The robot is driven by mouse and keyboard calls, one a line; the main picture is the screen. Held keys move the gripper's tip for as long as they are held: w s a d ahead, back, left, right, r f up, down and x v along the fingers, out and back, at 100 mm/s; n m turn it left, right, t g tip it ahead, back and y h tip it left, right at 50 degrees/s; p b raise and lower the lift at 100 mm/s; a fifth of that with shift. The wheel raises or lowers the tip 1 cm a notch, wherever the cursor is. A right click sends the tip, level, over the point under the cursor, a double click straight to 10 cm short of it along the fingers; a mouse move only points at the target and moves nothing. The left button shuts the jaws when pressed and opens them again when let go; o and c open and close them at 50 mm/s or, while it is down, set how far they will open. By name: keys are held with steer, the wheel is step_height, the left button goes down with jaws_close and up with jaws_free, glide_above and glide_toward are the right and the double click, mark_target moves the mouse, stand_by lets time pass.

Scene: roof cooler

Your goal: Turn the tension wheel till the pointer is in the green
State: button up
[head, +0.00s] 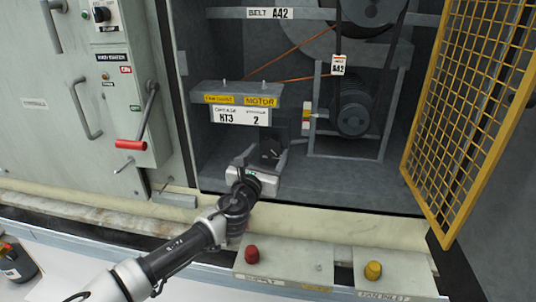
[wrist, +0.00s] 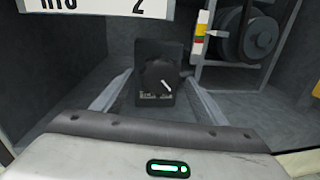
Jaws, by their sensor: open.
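The tension wheel (wrist: 160,76) is a small dark knob with a white mark on a dark block, low inside the open cabinet. In the head view the wheel (head: 270,152) is dark and partly hidden by my gripper. My gripper (head: 263,156) is open in front of it. In the wrist view my gripper's two grey fingers (wrist: 158,88) reach forward on either side of the wheel, with visible gaps and nothing held. A small upright coloured scale (wrist: 200,32) with yellow and red bands stands right of the wheel; it also shows in the head view (head: 306,118). The pointer's exact position is too small to tell.
A motor sign (head: 241,115) hangs on a shelf above the wheel. A pulley and belt (head: 352,108) stand at the right. A yellow mesh guard (head: 470,100) is swung open. A red-handled lever (head: 130,145) is on the left panel. Red (head: 252,253) and yellow (head: 373,270) buttons are in front.

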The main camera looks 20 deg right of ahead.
steer(key=shift+w+d, duration=0.1)
steer(key=shift+w, duration=0.1)
steer(key=c, duration=1)
steer(key=shift+c, duration=0.2)
steer(key=shift+m, duration=0.3)
